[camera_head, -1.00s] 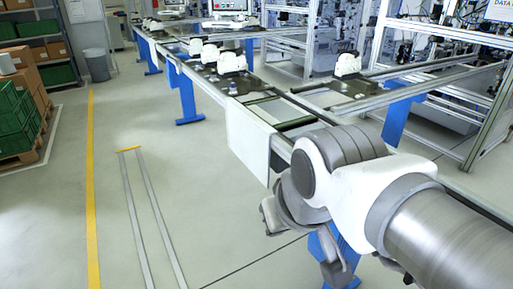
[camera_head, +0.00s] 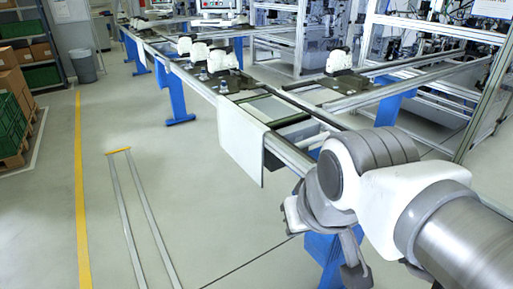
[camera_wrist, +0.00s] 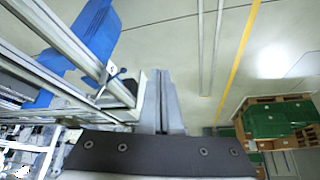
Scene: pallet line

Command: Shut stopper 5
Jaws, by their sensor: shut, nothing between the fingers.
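I cannot make out a numbered stopper in either view. In the wrist view, a small metal part with a dark end (camera_wrist: 119,73) sits at the rail; I cannot tell whether it is a stopper. The conveyor line (camera_head: 291,154) runs from the far left towards me in the head view, partly hidden by my arm. My gripper (camera_wrist: 164,75) shows in the wrist view with its two grey fingers together and empty. In that picture the fingers lie just right of the rail end and the small part. In the head view my gripper hangs low beside the line.
Pallets with white housings stand on the line, one on the right-hand branch (camera_head: 339,63). A white panel (camera_head: 240,139) hangs on the line's side. Blue legs (camera_head: 175,95) stand below.

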